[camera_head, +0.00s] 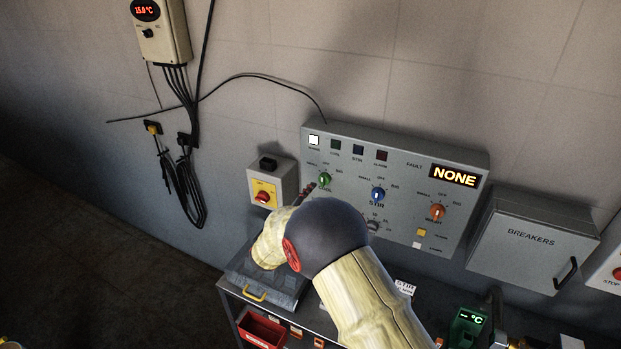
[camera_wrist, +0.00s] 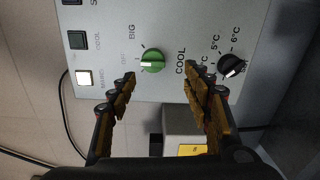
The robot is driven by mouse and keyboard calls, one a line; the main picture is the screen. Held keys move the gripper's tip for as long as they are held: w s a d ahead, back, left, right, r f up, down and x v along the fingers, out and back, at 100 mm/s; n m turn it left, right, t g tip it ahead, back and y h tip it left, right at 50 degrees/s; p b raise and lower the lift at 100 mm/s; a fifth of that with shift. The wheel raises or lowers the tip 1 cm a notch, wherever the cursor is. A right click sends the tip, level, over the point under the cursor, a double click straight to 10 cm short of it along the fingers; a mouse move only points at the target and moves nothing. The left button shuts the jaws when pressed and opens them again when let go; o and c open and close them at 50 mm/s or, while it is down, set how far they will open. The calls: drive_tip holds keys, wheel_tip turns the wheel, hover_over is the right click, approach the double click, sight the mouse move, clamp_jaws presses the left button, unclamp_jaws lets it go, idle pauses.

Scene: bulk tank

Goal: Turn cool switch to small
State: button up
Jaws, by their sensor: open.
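The cool switch is a round green knob (camera_head: 324,180) on the grey control panel (camera_head: 403,160), above the word COOL. In the wrist view the green knob (camera_wrist: 152,60) shows sideways, its white mark seeming to point toward OFF. The BIG label is readable there; the small label is not, and a finger may cover it. My gripper (camera_wrist: 160,74) is open and empty. Its two fingertips lie either side of the knob in the picture, seemingly short of it. In the head view my arm hides most of the gripper.
The blue STIR knob (camera_head: 378,194) and orange knob (camera_head: 437,212) sit to the right. A black temperature dial (camera_wrist: 231,66) is close to one finger. A box with a red knob (camera_head: 271,184) is left of the panel. A shelf (camera_head: 232,290) stands below.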

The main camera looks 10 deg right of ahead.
sight(322, 183)
drive_tip(key=shift+m+t, duration=0.3)
drive_tip(key=shift+m, duration=0.2)
drive_tip(key=x, duration=0.5)
drive_tip(key=r+x, duration=0.1)
drive_tip(key=x, duration=0.1)
drive_tip(key=shift+w+d, duration=0.25)
drive_tip(key=shift+w, duration=0.05)
drive_tip(key=c, duration=1.2)
drive_tip(key=shift+o, duration=0.2)
